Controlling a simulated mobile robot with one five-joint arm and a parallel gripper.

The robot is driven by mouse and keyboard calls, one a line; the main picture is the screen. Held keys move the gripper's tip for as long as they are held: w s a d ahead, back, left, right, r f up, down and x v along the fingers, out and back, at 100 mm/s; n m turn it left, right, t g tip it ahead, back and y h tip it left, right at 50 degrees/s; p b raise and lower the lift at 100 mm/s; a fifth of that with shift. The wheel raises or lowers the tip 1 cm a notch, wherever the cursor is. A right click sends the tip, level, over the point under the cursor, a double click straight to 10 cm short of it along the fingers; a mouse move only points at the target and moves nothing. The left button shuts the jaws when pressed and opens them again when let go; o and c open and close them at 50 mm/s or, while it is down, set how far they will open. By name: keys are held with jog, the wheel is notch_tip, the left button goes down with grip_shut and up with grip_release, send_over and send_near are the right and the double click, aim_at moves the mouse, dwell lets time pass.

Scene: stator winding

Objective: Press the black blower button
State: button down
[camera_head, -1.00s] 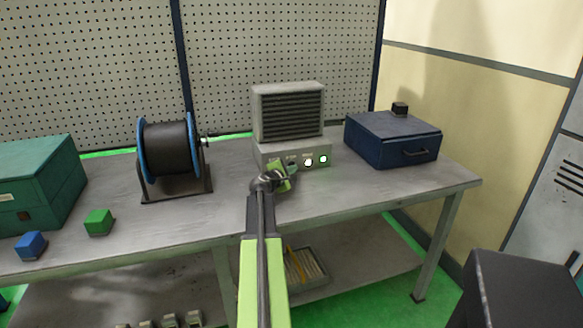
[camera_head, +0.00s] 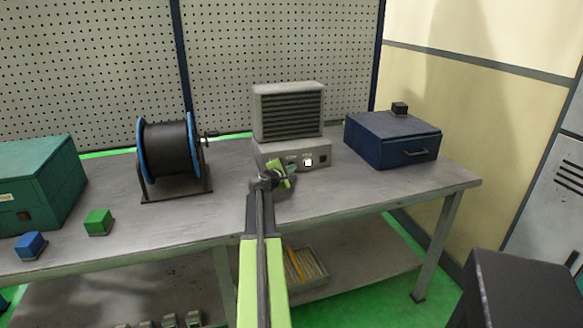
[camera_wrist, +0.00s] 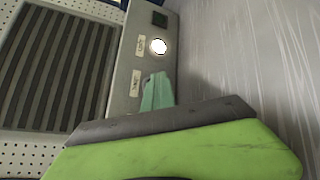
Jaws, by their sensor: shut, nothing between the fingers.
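The grey blower (camera_head: 289,112) with a slatted grille stands at the back of the bench. Its front control panel carries a lit white button (camera_head: 308,162) and a dark square indicator (camera_head: 323,159). The white button (camera_wrist: 158,46) and the dark green square (camera_wrist: 159,20) also show in the wrist view. My gripper (camera_head: 291,177) is at the left part of the panel. In the wrist view its teal fingertips (camera_wrist: 157,92) are shut and empty, at the panel beside the lower label. The black button is not visible; the fingers cover that spot. Contact cannot be told.
A cable reel (camera_head: 168,150) stands left of the blower, a blue case (camera_head: 392,140) right of it. A green block (camera_head: 98,222), a blue block (camera_head: 31,245) and a teal box (camera_head: 40,183) are at the left.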

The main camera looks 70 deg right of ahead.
jog(key=shift+s+a, duration=0.5)
jog(key=shift+a, duration=0.1)
jog(key=shift+s+a, duration=0.8)
jog(key=shift+a, duration=0.2)
jog(key=shift+s+a, duration=0.8)
jog(key=shift+a, duration=0.2)
